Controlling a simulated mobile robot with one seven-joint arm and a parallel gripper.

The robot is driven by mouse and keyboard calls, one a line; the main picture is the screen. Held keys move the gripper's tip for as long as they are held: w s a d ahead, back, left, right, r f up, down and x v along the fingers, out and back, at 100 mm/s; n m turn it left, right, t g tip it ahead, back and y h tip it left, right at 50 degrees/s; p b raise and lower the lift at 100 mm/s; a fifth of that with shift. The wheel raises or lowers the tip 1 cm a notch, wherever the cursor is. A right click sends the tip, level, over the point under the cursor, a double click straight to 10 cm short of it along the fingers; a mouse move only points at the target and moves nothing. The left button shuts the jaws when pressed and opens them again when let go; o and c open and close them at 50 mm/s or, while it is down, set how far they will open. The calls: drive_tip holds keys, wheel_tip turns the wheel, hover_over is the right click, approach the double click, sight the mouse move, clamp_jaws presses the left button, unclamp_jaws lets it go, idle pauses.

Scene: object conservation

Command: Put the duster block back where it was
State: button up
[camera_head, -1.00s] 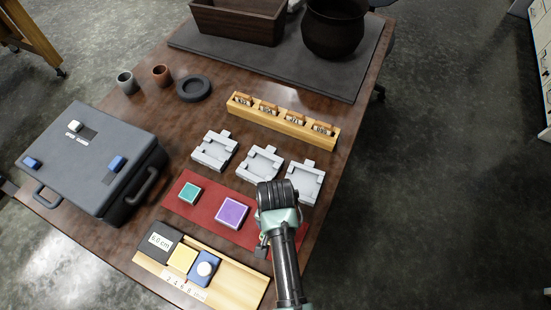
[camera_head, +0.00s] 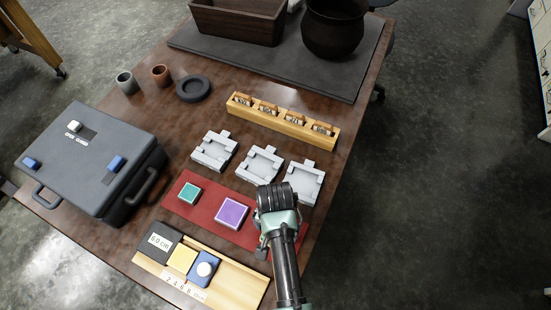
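My gripper (camera_head: 262,247) is low over the right end of the red mat (camera_head: 206,211), mostly hidden by my own arm. I cannot see whether its fingers are apart or hold anything. A teal block (camera_head: 189,193) and a larger purple block (camera_head: 231,212) lie on the mat, left of my gripper. A blue block with a white round top (camera_head: 203,268) sits beside a yellow block (camera_head: 182,258) on the wooden board (camera_head: 240,283) at the front. I cannot tell which piece is the duster block; it may be hidden behind my arm.
Three light grey fixtures (camera_head: 214,151) stand behind the mat, with a wooden rack of labelled slots (camera_head: 284,120) beyond. A dark grey case (camera_head: 95,160) fills the left side. The table's right edge is close to my arm.

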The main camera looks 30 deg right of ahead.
wheel_tip(320, 180, up, 12)
drive_tip(key=shift+f+p, duration=0.2)
drive_tip(key=shift+p, duration=0.25)
drive_tip(key=w+r+n+t+h, duration=0.2)
drive_tip(key=w+r+t, duration=0.4)
drive_tip(key=w+r, duration=0.65)
drive_tip(key=w+a+r+n+t, duration=0.2)
drive_tip(key=w+r+t, duration=0.25)
drive_tip(key=r, duration=0.75)
drive_tip(key=w+a+r+n+t, duration=0.25)
drive_tip(key=r+t, duration=0.25)
drive_tip(key=r, duration=0.7)
drive_tip(key=s+a+r+n+t, duration=0.1)
drive_tip(key=s+r+t, duration=0.3)
drive_tip(key=r, duration=0.5)
drive_tip(key=s+a+r+n+t+y, duration=0.1)
drive_tip(key=s+a+r+t, duration=0.2)
drive_tip(key=r, duration=0.7)
drive_tip(key=s+a+r+n+t+y, duration=0.1)
drive_tip(key=s+r+t, duration=0.4)
drive_tip(key=r, duration=0.5)
drive_tip(key=shift+s+a+n, duration=0.45)
drive_tip(key=shift+s+a, duration=0.35)
drive_tip(key=shift+s, duration=0.2)
